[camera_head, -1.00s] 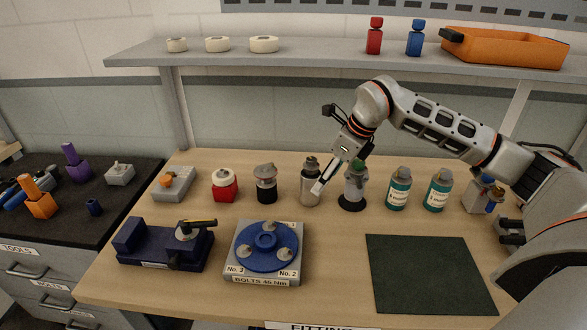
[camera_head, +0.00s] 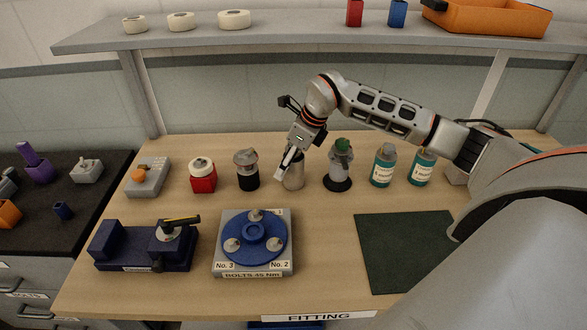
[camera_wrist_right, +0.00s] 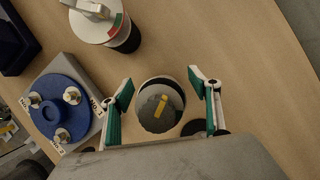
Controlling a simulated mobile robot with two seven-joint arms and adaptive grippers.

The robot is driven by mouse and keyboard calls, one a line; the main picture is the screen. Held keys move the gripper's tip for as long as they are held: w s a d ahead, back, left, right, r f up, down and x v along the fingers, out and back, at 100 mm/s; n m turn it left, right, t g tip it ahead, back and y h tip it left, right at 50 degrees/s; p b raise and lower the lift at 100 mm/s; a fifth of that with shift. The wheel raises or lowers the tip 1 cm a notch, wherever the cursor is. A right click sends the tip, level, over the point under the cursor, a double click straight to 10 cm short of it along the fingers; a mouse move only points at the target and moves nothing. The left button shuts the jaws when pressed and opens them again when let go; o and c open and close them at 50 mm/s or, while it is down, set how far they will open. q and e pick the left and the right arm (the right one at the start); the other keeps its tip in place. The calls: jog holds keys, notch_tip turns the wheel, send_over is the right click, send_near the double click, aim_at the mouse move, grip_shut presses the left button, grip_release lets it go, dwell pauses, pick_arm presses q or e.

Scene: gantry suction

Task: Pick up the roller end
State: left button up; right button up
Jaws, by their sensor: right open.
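My right gripper (camera_head: 284,168) is at the silver cup (camera_head: 293,178) in the middle of the row at the back of the bench. In the right wrist view the gripper (camera_wrist_right: 160,90) is open, with its green-padded fingers apart. Between and beyond them is a round grey piece with a yellow bar on top (camera_wrist_right: 160,108), set in the cup. I see no label on it, so I cannot tell for certain that it is the roller end. It is not gripped, and my arm hides part of the cup in the head view. My left gripper is not in view.
A black-based holder with a grey top (camera_head: 247,170) stands left of the cup. A green-topped piece on a black disc (camera_head: 340,168) stands right. The blue disc fixture (camera_head: 252,232) is in front. The dark green mat (camera_head: 400,250) is bare. A shelf (camera_head: 290,38) runs above.

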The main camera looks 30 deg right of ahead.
jog(key=shift+w+a+f, duration=0.1)
jog(key=shift+w+f, duration=0.05)
jog(key=shift+f, duration=0.35)
grip_shut()
jog(key=shift+w+r, duration=0.1)
jog(key=shift+r, duration=0.05)
